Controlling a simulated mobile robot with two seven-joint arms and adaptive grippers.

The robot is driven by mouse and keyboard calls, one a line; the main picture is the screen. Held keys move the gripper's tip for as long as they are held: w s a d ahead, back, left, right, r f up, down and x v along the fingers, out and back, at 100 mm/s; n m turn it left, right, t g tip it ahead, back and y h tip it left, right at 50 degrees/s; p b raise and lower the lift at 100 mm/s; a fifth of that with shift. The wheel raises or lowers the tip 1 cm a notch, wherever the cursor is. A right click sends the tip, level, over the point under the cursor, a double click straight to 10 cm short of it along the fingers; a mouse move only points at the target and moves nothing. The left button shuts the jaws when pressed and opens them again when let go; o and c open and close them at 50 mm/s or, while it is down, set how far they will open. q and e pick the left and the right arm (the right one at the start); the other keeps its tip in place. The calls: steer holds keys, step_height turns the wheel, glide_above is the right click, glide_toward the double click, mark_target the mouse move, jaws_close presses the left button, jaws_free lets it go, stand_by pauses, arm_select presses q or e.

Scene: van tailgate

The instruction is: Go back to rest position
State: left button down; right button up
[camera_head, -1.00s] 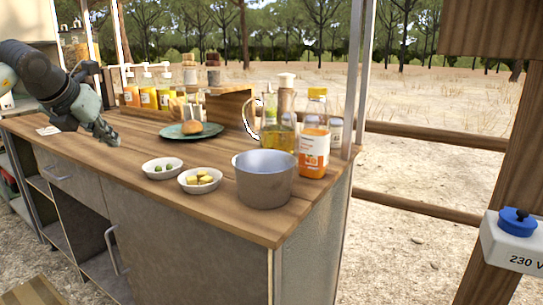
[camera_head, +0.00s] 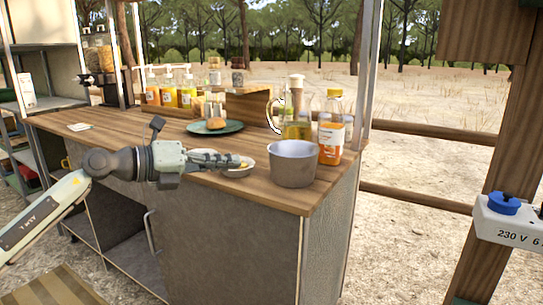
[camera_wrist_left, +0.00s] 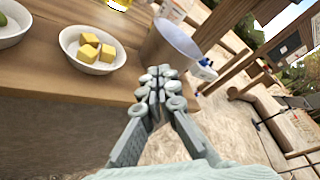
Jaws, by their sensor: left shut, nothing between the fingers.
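My left gripper (camera_head: 238,160) is shut and empty. In the head view it reaches in from the left, in front of the counter's front edge, and partly covers a white bowl (camera_head: 240,171). In the left wrist view my left gripper (camera_wrist_left: 160,80) shows with its fingers together. Beyond it are the bowl of yellow cubes (camera_wrist_left: 93,50) and the grey metal pot (camera_wrist_left: 178,40). My right gripper is in neither view.
The wooden counter (camera_head: 95,128) holds a green plate (camera_head: 232,127) with a bun, the pot (camera_head: 293,165), an orange-labelled bottle (camera_head: 331,130), an oil jug and several sauce bottles. A post with a 230 V socket box (camera_head: 508,222) stands at right. Open ground lies between.

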arm_select(q)
steer(key=s+a+f+n+t+y+p, duration=0.15)
steer(key=a+f+n+t+y, duration=0.25)
steer(key=a+f+n+y, duration=0.65)
steer(key=s+a+f+n+t+y+p, duration=0.1)
steer(key=s+a+f+n+t+y, duration=0.4)
steer(key=f+n, duration=1.1)
steer(key=s+a+f+n+g, duration=0.4)
steer(key=s+f+n+g, duration=0.4)
steer(key=s+f, duration=0.25)
steer(key=s+f+n+g, duration=0.1)
steer(key=s+f+g, duration=0.2)
steer(key=s+f, duration=0.2)
steer(key=s+d+f+g+h, duration=0.1)
steer(key=s+f+g, duration=0.2)
steer(key=s, duration=0.9)
step_height(320, 180, down, 2)
steer(key=shift+s+d+f+n+g+p, duration=0.25)
steer(key=shift+d+n+g+p, duration=0.05)
steer(key=shift+n+g+p, duration=0.1)
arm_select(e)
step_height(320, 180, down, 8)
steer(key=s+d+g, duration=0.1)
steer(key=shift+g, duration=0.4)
